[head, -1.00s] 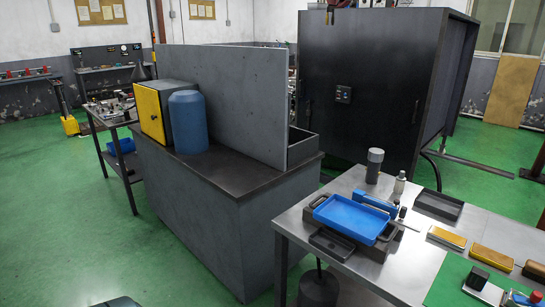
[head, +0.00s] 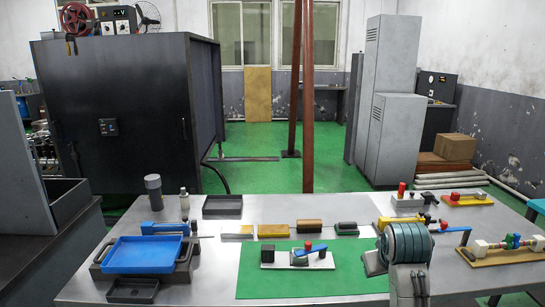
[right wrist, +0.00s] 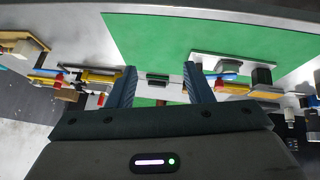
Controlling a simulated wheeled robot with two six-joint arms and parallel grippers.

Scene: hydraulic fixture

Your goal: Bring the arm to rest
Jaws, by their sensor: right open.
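My right gripper (right wrist: 160,68) shows in the right wrist view, its two ribbed blue fingers apart with nothing held between them. Beyond the fingers are a green mat (right wrist: 145,35) and the tabletop, seen upside down. In the head view a grey-teal ribbed form (head: 405,243) stands at the lower right, in front of the table's right half. It looks like part of my right arm, but its fingertips cannot be made out there. My left gripper is out of view.
The metal table (head: 205,270) holds a blue tray (head: 143,254) on a dark base and a lever fixture (head: 300,257) on the green mat. Several yellow, brown and dark blocks line the mat's back edge. A valve board (head: 505,249) lies at the right. A dark cabinet (head: 125,115) stands behind.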

